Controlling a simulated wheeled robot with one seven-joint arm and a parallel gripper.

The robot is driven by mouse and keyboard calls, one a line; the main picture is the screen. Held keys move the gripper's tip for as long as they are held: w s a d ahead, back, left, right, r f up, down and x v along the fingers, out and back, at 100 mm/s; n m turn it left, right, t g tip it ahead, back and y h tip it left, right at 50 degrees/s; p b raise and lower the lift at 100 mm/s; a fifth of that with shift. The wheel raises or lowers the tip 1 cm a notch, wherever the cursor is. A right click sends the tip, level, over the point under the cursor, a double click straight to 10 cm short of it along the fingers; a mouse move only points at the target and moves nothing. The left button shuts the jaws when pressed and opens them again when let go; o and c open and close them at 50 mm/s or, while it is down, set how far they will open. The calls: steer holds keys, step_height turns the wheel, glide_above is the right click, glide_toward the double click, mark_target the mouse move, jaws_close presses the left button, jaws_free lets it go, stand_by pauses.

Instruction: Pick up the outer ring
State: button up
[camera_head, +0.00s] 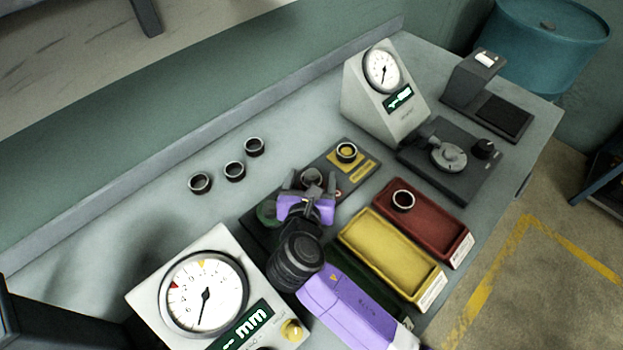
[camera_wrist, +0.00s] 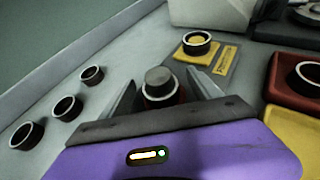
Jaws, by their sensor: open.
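My gripper (camera_head: 309,184) is purple with grey fingers and is over the dark plate on the bench. Its fingers are apart in the wrist view (camera_wrist: 163,88). Between them is a dark ring with a pale rim (camera_wrist: 163,99), around or just behind a short grey post (camera_wrist: 158,76). The fingers do not clearly touch the ring, and its lower part is hidden by my gripper. Another ring (camera_head: 346,151) sits on a yellow pad at the plate's far end. Three similar dark rings (camera_head: 200,183) (camera_head: 235,170) (camera_head: 254,146) stand in a row on the bench at left.
A red tray (camera_head: 447,228) holds one ring (camera_head: 403,200). A yellow tray (camera_head: 393,257) beside it looks empty. A dial gauge box (camera_head: 205,295) stands at the front, another (camera_head: 388,95) at the back beside a dark fixture (camera_head: 449,158). Bare bench lies around the row of rings.

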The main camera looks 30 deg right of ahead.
steer(key=shift+w+d, duration=0.1)
jaws_close()
stand_by(0.3)
step_height(320, 180, up, 20)
steer(key=p, duration=0.1)
stand_by(0.6)
